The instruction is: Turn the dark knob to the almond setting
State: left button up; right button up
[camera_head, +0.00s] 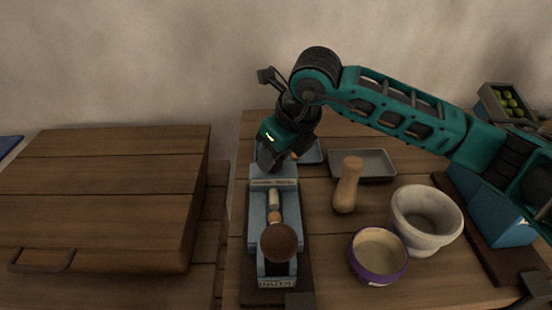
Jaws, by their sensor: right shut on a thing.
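A blue-grey press-like device (257,230) stands on the wooden table, with a label at its front edge that seems to read "NUTS". A dark brown round ball (278,242) sits near its front end, with a pale rod behind it. My right gripper (270,162) points down at the back end of the device and is shut on what seems to be the dark knob. The jaws hide most of what they hold, so the knob's pointing and the almond mark cannot be made out. My left gripper is not in view.
To the right of the device are a wooden pestle (347,185), a stone mortar (426,220), a purple-rimmed bowl (365,268) and a grey tray (364,165). A crate of green fruit (492,104) is at the far right. A wooden chest (100,200) stands at left.

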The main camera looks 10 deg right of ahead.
jog(key=m+b, duration=0.1)
jog(key=m+h, duration=0.1)
jog(key=shift+a+f+m+t+b, duration=0.15)
jog(key=shift+m+t+b, duration=0.15)
jog(key=shift+m+b, duration=0.1)
jog(key=shift+m+h+b, duration=0.4)
jog(key=shift+m+b, duration=0.05)
jog(key=shift+m, duration=0.45)
jog(key=shift+m+h+b, duration=0.3)
jog(key=shift+m+b, duration=0.1)
jog(key=shift+m, duration=0.4)
jog(key=shift+a+m+h+b, duration=0.1)
jog(key=shift+m+h+b, duration=0.3)
jog(key=shift+m, duration=0.5)
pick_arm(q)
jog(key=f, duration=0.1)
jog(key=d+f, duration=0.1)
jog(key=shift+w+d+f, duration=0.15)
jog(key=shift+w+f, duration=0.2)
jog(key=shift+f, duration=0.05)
pick_arm(e)
jog(key=shift+m, duration=0.3)
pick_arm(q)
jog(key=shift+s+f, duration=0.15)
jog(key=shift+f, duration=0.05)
pick_arm(e)
jog(key=o, duration=1)
